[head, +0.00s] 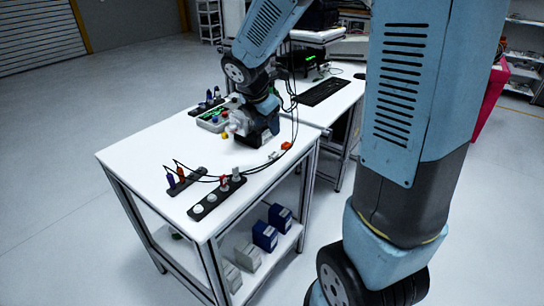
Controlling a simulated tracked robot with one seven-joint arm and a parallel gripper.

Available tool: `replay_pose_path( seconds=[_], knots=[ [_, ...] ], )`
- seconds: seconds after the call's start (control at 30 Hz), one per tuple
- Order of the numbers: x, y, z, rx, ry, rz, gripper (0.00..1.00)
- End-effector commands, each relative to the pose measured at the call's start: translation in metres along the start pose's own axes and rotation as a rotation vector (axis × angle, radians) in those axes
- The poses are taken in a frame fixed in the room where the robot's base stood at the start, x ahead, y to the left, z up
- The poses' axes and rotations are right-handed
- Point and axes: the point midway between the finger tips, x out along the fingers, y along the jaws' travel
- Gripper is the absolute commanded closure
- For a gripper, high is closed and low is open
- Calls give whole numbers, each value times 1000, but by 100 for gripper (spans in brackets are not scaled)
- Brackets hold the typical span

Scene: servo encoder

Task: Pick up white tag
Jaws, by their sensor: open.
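A small white piece (273,155) lies on the white table near its right edge, beside a red-orange piece (287,146). It may be the white tag, but it is too small to tell for sure. My gripper (236,127) is low over the middle of the table, left of and behind these pieces. It is open; I see nothing between its fingers, though the fingertips are small and partly blend with my wrist. A small yellow piece (225,136) lies just left of the gripper.
Dark strips with plugs and knobs (216,196) stand at the table's front, with black cables curving across. A green-grey tray (211,121) is behind left. Blue and grey boxes (265,236) sit on the lower shelf. A second table holds a keyboard (323,91). The table's left side is clear.

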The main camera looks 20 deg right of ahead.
Motion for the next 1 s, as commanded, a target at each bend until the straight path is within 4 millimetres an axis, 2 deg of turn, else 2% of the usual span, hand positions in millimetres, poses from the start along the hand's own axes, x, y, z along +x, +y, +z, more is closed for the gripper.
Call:
replay_pose_path(
  seconds=[0.1,0.23,0.37,0.7,1.0],
  knots=[
    [15,11,-6,-127,1,-9,43],
    [24,16,-9,-196,0,-12,43],
    [38,17,-10,-209,1,-14,43],
    [93,17,-9,-206,1,-13,43],
    [112,17,-8,-204,1,-11,43]
  ],
)
